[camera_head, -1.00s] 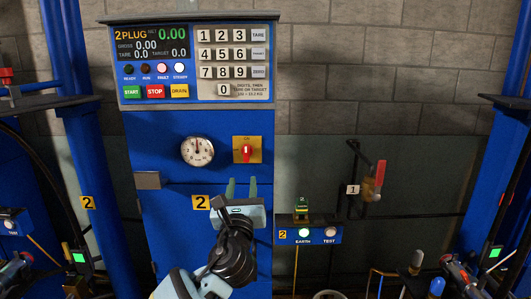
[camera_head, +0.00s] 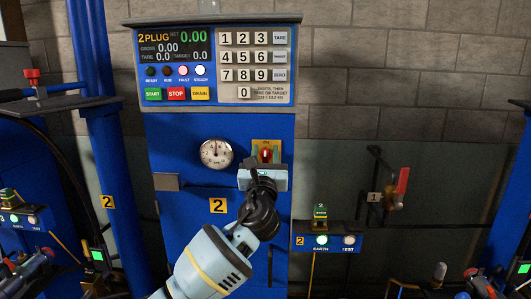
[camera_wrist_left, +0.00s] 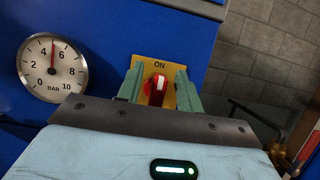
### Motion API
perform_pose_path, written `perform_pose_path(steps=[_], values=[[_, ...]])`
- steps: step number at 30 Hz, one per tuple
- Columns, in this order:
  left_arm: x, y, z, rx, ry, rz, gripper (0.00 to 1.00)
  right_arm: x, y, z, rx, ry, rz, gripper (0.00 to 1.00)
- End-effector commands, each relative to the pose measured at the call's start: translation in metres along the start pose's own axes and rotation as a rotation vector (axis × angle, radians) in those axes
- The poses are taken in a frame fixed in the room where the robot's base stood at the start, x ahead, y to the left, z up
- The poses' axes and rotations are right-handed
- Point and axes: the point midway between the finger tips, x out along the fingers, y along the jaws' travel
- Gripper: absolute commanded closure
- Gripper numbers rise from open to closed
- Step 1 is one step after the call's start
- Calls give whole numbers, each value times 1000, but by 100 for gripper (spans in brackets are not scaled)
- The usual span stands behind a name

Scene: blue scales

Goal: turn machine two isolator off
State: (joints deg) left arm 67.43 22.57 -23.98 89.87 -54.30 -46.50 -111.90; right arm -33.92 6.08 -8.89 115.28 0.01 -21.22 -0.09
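The machine two isolator is a red knob (camera_head: 265,155) on a yellow plate (camera_head: 275,146) on the blue column of the machine marked 2. In the left wrist view the red knob (camera_wrist_left: 156,88) stands upright with its white mark towards the word ON on the yellow plate (camera_wrist_left: 152,64). My left gripper (camera_head: 265,158) is in front of the knob. Its green fingers (camera_wrist_left: 156,88) stand on either side of the knob, with gaps visible, so it looks open. Whether the fingertips reach past the knob's face is hard to tell. My right gripper is not in view.
A pressure dial (camera_head: 216,153) sits left of the isolator. The control panel (camera_head: 214,62) with keypad and buttons is above. A box with EARTH and TEST lights (camera_head: 330,239) and a red-handled valve (camera_head: 402,185) are to the right.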

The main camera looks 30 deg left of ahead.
Motion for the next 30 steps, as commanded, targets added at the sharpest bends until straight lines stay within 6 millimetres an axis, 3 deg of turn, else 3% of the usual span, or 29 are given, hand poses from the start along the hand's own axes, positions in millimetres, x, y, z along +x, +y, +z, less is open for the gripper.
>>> perform_pose_path(steps=[12, 21, 30], values=[[9, 0, 0, -2, 0, -1, 64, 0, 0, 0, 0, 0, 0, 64], [9, 0, 0, -1, 0, -1, 100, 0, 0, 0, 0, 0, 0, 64], [9, 0, 0, -19, 1, 6, 100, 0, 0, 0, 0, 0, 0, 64]])
